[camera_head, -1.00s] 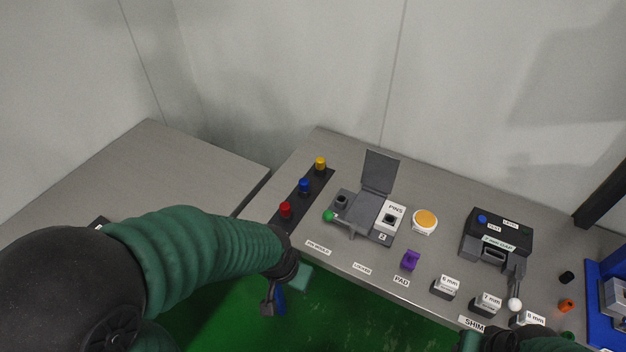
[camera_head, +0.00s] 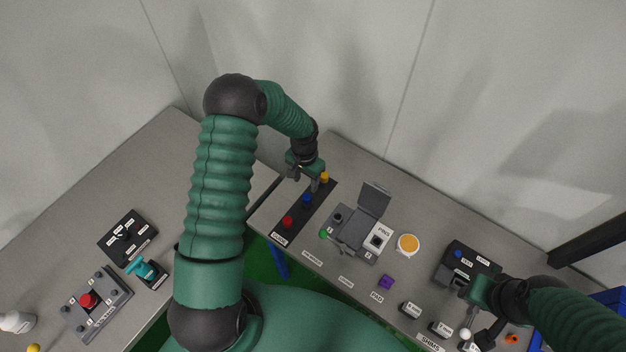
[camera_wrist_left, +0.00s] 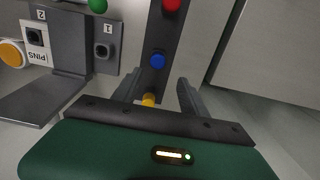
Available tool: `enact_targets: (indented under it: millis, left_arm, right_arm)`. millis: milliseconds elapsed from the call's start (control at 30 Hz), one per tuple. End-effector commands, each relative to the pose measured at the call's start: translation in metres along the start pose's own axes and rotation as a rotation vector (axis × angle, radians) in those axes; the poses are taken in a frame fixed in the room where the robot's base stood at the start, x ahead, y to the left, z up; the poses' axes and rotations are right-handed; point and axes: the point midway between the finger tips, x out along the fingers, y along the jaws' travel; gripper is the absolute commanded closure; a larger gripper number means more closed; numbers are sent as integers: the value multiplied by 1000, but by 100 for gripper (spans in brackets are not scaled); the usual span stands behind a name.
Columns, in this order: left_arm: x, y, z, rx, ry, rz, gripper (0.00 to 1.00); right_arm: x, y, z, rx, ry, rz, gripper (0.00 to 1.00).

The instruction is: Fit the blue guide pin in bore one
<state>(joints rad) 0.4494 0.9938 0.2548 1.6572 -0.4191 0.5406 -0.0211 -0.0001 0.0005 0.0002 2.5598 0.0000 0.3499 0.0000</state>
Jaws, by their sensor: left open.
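The blue guide pin (camera_head: 306,199) stands in the dark pin rack (camera_head: 287,236), between a red pin (camera_head: 287,221) and a yellow pin (camera_head: 324,177). My left gripper (camera_head: 304,180) is open above the yellow end of the rack. In the left wrist view the blue pin (camera_wrist_left: 157,60) shows just beyond the open fingers (camera_wrist_left: 158,90), apart from them. The yellow pin (camera_wrist_left: 148,99) is partly hidden by the gripper body. Bore one (camera_wrist_left: 103,50) is in the grey fixture, beside the label 1, and looks empty. My right gripper (camera_head: 466,290) is by the black gauge box; its fingers are unclear.
Labelled shim blocks (camera_head: 411,309) line the front edge.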

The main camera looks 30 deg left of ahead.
Motion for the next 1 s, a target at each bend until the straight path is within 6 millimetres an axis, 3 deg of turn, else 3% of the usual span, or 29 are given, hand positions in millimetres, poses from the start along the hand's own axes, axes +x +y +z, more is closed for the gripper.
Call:
enact_targets:
  millis: [367,1000]
  left_arm:
    - [11,1,-6,2,-5,0,49]
    - [93,2,-5,3,-4,-1,49]
  right_arm:
    - [7,0,2,0,0,0,64]
    - [67,0,16,0,0,0,64]
